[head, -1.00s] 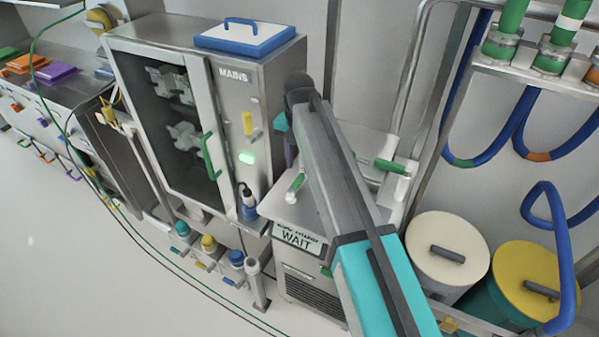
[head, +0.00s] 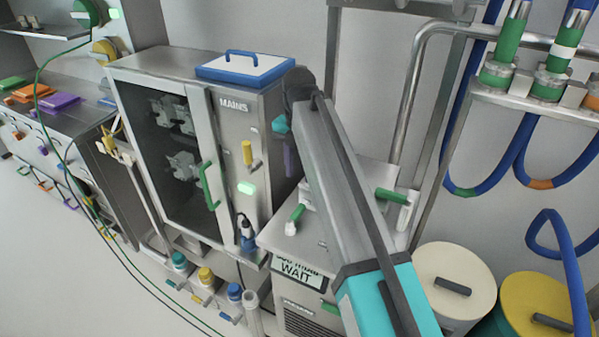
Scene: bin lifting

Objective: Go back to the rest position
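My arm, grey with a teal section, reaches from the bottom middle up to a dark joint in front of the steel cabinet's right side. Small teal and purplish parts show beside that joint, and I cannot tell what they are. My gripper's fingers are not visible; the arm may hide them. A bin with a cream lid (head: 479,268) and a bin with a yellow lid (head: 575,298) stand at the bottom right, each with a dark handle. Both are cut off by the lower edge, and both lids are on.
A steel cabinet (head: 222,140) marked MAINS has its glass door closed and a blue-rimmed tray (head: 246,67) on top. A machine with a WAIT display (head: 297,270) stands partly behind my arm. Blue hoses (head: 567,262) hang at the right. Clear floor (head: 50,260) lies at the lower left.

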